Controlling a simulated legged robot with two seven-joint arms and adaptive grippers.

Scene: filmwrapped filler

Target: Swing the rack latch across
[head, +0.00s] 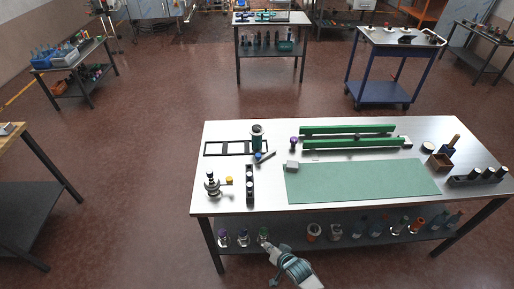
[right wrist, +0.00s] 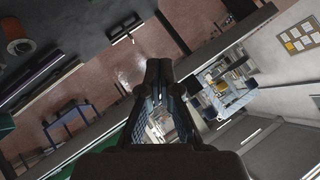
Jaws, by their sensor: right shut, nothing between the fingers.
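A narrow black rack (head: 250,198) with pale round tops in it stands on the left half of the steel workbench. A short grey bar with a blue end (head: 266,155) lies at an angle just behind the rack. I cannot tell which part is the latch. My right gripper (head: 267,245) is shut and empty, low at the bench's front side and well apart from the rack. It also shows shut in the right wrist view (right wrist: 157,75), where I cannot make out the rack. My left gripper is not in view.
The workbench (head: 330,206) also carries a green mat (head: 360,181), green rails (head: 350,143), a dark cylinder (head: 257,138) and a metal fitting with a yellow knob (head: 229,181). Several bottles stand on its lower shelf (head: 288,240). Floor is clear left of the bench.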

